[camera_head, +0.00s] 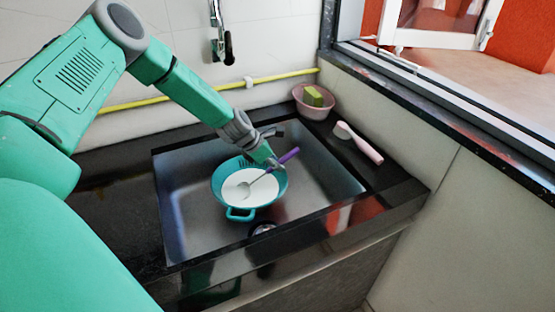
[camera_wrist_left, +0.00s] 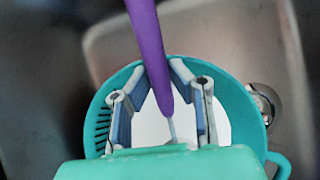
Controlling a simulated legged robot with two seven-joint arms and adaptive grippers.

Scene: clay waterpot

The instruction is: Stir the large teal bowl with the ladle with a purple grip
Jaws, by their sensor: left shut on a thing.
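The large teal bowl (camera_head: 222,183) sits in the sink, with a white content or inner surface (camera_head: 262,193) and a handle at its near side. It also shows in the left wrist view (camera_wrist_left: 235,95). The ladle with a purple grip (camera_head: 289,155) slants over the bowl, its head (camera_head: 243,190) low inside at the left. My left gripper (camera_head: 272,164) is above the bowl's far right rim, shut on the ladle. In the left wrist view, the purple grip (camera_wrist_left: 148,45) passes between the fingers (camera_wrist_left: 165,100). My right gripper is not in view.
The metal sink (camera_head: 325,175) has free room right of the bowl. A pink bowl (camera_head: 313,108) with a green and yellow sponge (camera_head: 313,96) and a pink-handled brush (camera_head: 360,143) stand on the dark counter. A faucet (camera_head: 220,40) hangs at the wall above.

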